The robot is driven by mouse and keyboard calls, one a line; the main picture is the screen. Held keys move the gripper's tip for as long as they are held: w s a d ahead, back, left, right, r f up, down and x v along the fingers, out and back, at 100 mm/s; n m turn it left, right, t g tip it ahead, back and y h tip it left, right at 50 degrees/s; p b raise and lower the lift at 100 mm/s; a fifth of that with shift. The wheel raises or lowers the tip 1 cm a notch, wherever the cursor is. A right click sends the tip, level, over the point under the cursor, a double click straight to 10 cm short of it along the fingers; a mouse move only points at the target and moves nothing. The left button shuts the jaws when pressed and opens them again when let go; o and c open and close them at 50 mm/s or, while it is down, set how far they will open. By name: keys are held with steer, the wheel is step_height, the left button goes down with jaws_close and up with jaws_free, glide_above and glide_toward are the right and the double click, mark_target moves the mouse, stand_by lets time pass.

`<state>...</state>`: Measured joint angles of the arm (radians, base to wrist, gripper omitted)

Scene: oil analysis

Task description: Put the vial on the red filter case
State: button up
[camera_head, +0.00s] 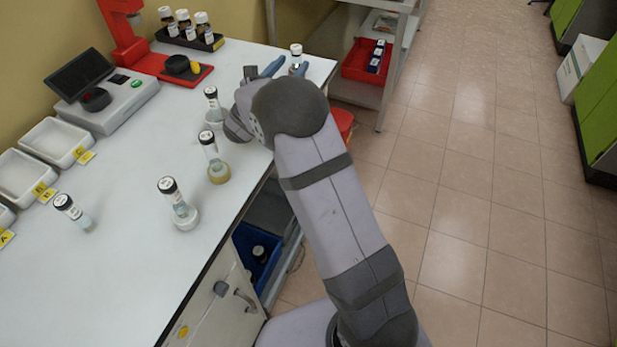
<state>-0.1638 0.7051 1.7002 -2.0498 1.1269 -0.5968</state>
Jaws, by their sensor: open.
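My gripper (286,68) is at the far right end of the white bench, its blue fingertips apart. A clear vial with a white label and dark cap (296,50) is by the right fingertip; its lower part is hidden, and I cannot tell whether it touches the finger. Other vials stand on the bench: one on a yellowish round case (219,176), one on a white round case (186,218), one by my wrist (212,103), and one leaning at the left (73,212). No small red filter case is clearly visible; my arm hides part of the bench.
A red stand (125,45), a black rack of brown bottles (188,38), a scale with a screen (105,95) and white trays (57,140) line the back. A red bin (368,62) sits on a shelf beyond the bench.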

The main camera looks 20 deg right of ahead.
steer(key=s+d+f+m+g+y, duration=0.1)
steer(key=s+d+f+m+g, duration=0.2)
steer(key=s, duration=0.4)
steer(key=s+f+m+g+y, duration=0.1)
steer(key=s+f+m+g, duration=0.25)
steer(key=s+m, duration=0.35)
steer(key=s+d+f+m+g+y, duration=0.1)
steer(key=s+d+f+m+g, duration=0.2)
steer(key=s, duration=0.5)
steer(key=s+a+f+m+g+y, duration=0.1)
steer(key=s+a+f+m+y, duration=0.1)
steer(key=s+a+m+y, duration=0.2)
steer(key=s+a+f+m+g+y, duration=0.2)
steer(key=s+a+m+y, duration=0.3)
steer(key=s+a+m, duration=0.4)
steer(key=s+a+f, duration=0.1)
steer(key=s+a, duration=0.2)
steer(key=s, duration=0.2)
steer(key=shift+s+f+m, duration=0.2)
steer(key=shift+f+m, duration=0.05)
steer(key=shift+m, duration=0.15)
step_height(320, 180, up, 14)
steer(key=p, duration=1.3)
steer(key=shift+f, duration=0.25)
